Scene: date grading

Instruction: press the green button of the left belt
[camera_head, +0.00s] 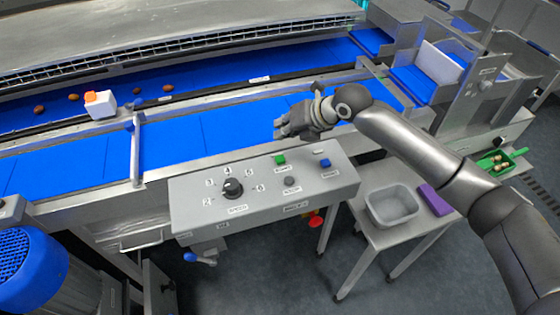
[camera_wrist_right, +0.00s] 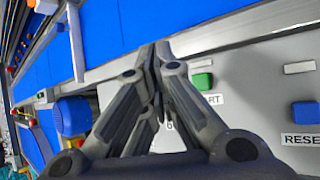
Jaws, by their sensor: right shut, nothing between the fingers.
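The green button (camera_head: 280,159) sits on the sloped grey control panel (camera_head: 207,212) in front of the blue belt (camera_head: 70,165). It also shows in the right wrist view (camera_wrist_right: 202,82), just right of my gripper, with a label ending in "RT" below it. My right gripper (camera_head: 280,129) is shut and empty. In the head view it hovers over the belt's front rail, above and slightly beyond the green button, apart from it. In the right wrist view my fingertips (camera_wrist_right: 154,45) are closed together. My left gripper is not in view.
The panel also carries a black dial (camera_head: 232,188), a grey button (camera_head: 290,181) and a blue button (camera_head: 325,163). A side table holds a grey bin (camera_head: 393,205) and a purple block (camera_head: 435,200). Several dates lie on the far belt beside a white box (camera_head: 100,104).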

